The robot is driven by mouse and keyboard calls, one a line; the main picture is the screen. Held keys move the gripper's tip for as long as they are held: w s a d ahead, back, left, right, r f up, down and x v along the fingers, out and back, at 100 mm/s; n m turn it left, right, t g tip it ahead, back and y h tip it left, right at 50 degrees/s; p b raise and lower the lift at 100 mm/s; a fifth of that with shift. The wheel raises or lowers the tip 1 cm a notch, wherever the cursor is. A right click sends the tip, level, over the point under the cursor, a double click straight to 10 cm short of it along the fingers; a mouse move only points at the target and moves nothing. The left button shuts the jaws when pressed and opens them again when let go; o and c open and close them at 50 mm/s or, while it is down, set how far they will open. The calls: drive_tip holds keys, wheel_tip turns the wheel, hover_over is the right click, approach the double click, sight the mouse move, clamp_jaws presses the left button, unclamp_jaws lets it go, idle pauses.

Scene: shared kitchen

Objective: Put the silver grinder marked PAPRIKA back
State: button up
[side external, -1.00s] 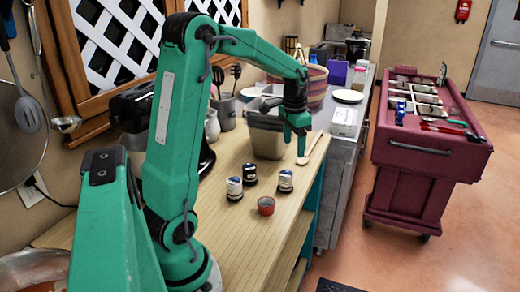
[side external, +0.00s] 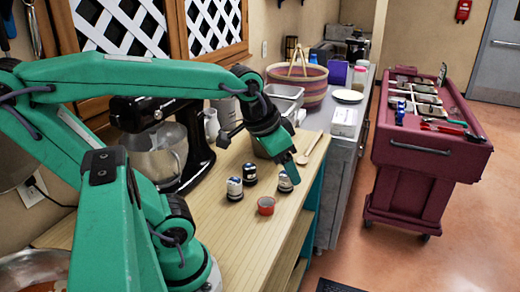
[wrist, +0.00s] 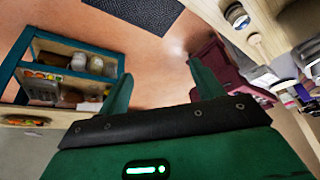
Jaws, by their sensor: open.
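Three small grinders with light bands and dark caps stand on the wooden counter: a left one (side external: 234,188), a back one (side external: 249,173) and a right one (side external: 285,184). Their labels are too small to read, so I cannot tell which is PAPRIKA. My gripper (side external: 291,169) is tilted down at the right grinder and partly overlaps it in the side view; contact cannot be told. In the wrist view my gripper (wrist: 161,72) is open, with nothing between its fingers. One grinder (wrist: 237,15) shows there at the upper right, outside the fingers.
A wooden spoon (side external: 309,149) lies behind. A grey bin (side external: 284,97), a striped basket (side external: 300,80) and a stand mixer (side external: 165,140) are further back. A maroon cart (side external: 425,160) stands right, across the floor.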

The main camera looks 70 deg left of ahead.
drive_tip(key=shift+s+d+f+t, duration=0.2)
drive_tip(key=shift+s+d, duration=0.25)
drive_tip(key=shift+s, duration=0.2)
drive_tip(key=shift+s+d+f+t, duration=0.15)
drive_tip(key=shift+s+d, duration=0.25)
drive_tip(key=shift+s, duration=0.2)
idle(0.4)
